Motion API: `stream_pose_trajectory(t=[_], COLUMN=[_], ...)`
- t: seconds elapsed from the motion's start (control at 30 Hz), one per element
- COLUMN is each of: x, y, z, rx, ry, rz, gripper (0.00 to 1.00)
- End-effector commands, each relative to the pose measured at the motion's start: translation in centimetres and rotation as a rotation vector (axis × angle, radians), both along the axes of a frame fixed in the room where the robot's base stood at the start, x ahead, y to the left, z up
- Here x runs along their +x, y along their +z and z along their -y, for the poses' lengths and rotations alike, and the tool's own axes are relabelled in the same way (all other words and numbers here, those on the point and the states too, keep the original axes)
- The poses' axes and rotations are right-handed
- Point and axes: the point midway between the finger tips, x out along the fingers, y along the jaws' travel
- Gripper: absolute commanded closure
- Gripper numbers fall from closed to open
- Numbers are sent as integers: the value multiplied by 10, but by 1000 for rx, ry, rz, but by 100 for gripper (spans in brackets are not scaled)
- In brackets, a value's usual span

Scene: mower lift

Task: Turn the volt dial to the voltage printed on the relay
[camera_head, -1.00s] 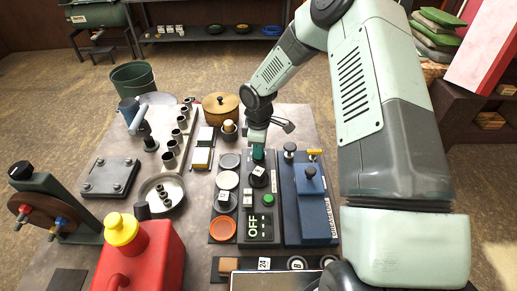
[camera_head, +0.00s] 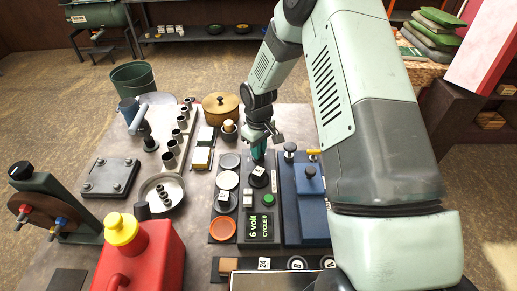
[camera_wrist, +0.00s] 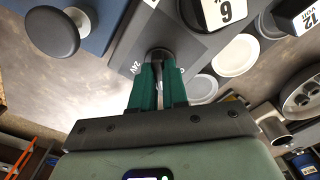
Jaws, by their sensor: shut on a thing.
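The tester box has a display (camera_head: 260,228) that reads "6 volt, CYCLE 0". A black relay (camera_head: 259,172) sits on the box, and its white label (camera_wrist: 224,11) shows a 6 in the wrist view. The volt dial (camera_wrist: 158,54) is at the far end of the box, mostly hidden by my fingers. My gripper (camera_head: 258,153) points down with its teal fingers shut on the dial. A "24V" mark (camera_wrist: 136,67) shows on the panel beside the dial; the dial's pointer is not clear.
A green button (camera_head: 267,199) lies between relay and display. Left is a tray of dishes with an orange dish (camera_head: 223,229); a second relay (camera_wrist: 298,16) there is marked 12. A blue unit with knobs (camera_head: 310,200) stands close on the right. A red can (camera_head: 143,255) stands front left.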

Motion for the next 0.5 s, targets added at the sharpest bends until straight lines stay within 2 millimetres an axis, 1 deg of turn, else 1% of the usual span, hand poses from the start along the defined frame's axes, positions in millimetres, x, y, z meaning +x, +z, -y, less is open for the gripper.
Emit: stream_pose_trajectory(t=[0.47, 0.5], x=[1, 1], y=[1, 1], z=[-1, -1], rx=[1, 1], ry=[-15, -15], rz=[2, 2], gripper=[100, 83])
